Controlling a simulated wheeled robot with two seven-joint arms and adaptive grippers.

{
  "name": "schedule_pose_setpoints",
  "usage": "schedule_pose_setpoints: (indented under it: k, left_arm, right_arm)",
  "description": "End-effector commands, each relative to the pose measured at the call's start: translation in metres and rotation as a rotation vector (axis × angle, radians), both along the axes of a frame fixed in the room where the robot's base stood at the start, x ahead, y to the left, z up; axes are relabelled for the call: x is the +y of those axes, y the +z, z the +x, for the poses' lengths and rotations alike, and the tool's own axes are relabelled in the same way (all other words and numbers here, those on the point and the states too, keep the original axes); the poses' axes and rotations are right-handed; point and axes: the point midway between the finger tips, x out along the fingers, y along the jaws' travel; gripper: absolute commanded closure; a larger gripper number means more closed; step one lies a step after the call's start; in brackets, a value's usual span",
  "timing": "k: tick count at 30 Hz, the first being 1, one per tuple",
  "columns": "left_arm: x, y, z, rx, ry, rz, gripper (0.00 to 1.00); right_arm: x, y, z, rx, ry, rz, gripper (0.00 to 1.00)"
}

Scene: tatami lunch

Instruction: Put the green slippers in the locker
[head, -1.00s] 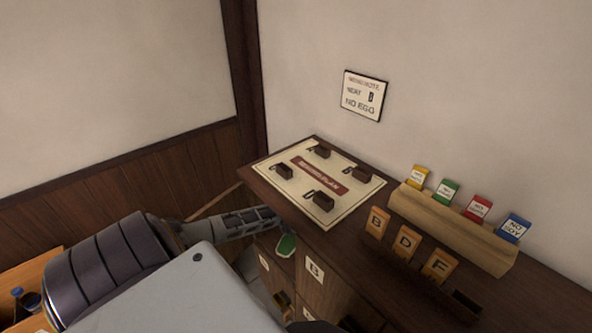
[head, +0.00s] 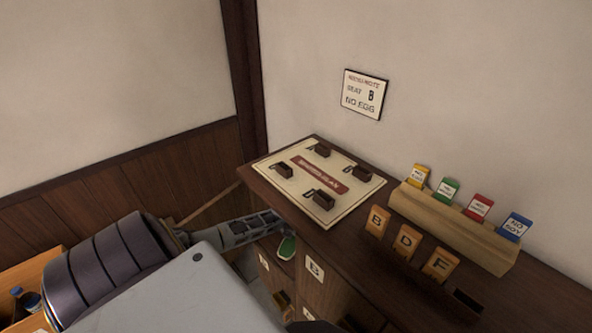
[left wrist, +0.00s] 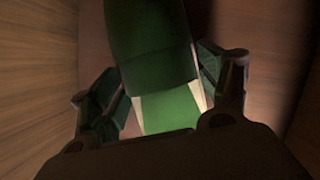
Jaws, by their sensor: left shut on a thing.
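A green slipper (head: 287,248) shows at the locker's left side in the head view, just beyond my left gripper (head: 280,226). In the left wrist view the green slipper (left wrist: 155,60) fills the middle, between the two fingers of my left gripper (left wrist: 165,95), which is shut on it. Brown wooden surfaces surround it there. The wooden locker (head: 338,287) stands below the counter and has a door marked B (head: 314,268). Most of the locker front is cut off or hidden by my arm. A second slipper cannot be made out. My right gripper does not show.
On the locker top lie a seating board (head: 264,166) with small dark blocks, wooden tags B, D and F (head: 407,241), and a wooden rack (head: 455,224) with coloured cards. An orange-brown box (head: 42,268) with bottles stands lower left.

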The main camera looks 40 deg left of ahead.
Motion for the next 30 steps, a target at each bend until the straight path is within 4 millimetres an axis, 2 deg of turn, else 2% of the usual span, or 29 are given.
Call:
schedule_pose_setpoints:
  k: [9,10,15,30]
  left_arm:
    - [0.0006,-0.0011,0.0005,-0.001,0.0,0.0,0.51]
    - [0.0005,-0.0016,0.0001,-0.001,0.0,0.0,0.22]
    - [0.0003,-0.0011,0.0,0.0,0.0,0.0,0.02]
    - [0.0002,0.0007,-0.0001,0.0,0.001,0.0,0.02]
  right_arm:
    - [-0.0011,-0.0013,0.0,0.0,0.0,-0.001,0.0]
    - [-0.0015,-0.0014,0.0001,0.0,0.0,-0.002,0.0]
    - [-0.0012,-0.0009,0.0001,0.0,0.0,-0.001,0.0]
    - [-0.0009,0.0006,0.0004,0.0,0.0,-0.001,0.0]
